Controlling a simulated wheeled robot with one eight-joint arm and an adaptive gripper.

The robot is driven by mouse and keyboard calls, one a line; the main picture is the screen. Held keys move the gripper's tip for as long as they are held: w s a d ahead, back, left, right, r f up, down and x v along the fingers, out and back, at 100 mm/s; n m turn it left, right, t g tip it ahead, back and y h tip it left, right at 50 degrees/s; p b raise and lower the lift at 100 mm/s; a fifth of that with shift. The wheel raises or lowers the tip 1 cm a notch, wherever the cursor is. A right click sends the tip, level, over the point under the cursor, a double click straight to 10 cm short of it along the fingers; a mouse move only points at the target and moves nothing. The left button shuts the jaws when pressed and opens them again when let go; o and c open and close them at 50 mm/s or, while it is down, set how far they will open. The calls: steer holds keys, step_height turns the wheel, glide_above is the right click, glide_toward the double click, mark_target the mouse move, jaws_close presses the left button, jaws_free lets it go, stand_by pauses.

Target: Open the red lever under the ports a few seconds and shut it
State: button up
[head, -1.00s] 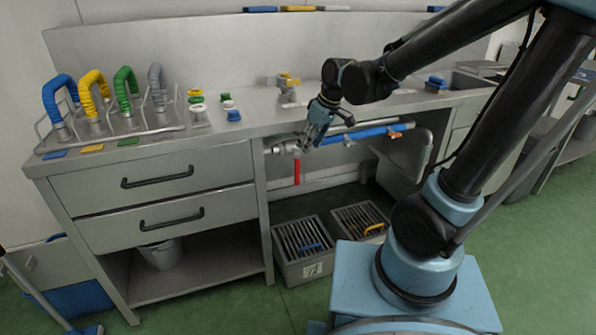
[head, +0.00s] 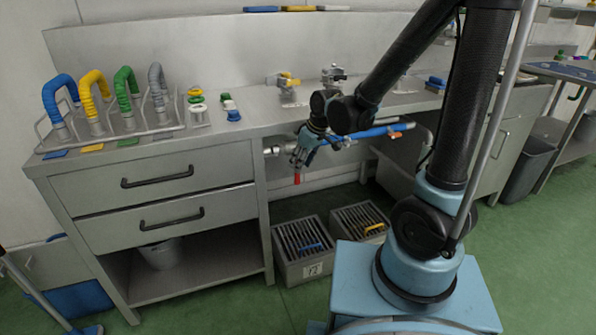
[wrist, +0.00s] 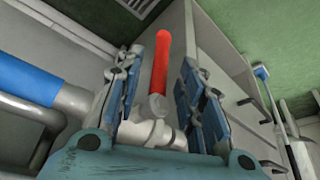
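The red lever (head: 297,178) hangs down from a metal valve under the counter's front edge, left of the blue pipe. In the wrist view the red lever (wrist: 161,62) stands out from its pale valve body (wrist: 152,132) between my two fingers. My gripper (head: 299,162) is at the valve and covers the lever's upper part in the head view. In the wrist view my gripper (wrist: 160,75) is open, with a finger on each side of the lever and visible gaps to both.
A blue pipe (head: 372,132) with an orange-handled valve (head: 395,134) runs to the right. Drawers (head: 160,183) stand left. Two grated bins (head: 303,268) stand on the floor below. Colored hoses (head: 94,90) and metal fittings (head: 288,82) are on the counter.

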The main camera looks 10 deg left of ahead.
mark_target(298, 179)
steer(key=shift+x, duration=2.3)
steer(key=shift+c, duration=0.2)
jaws_close()
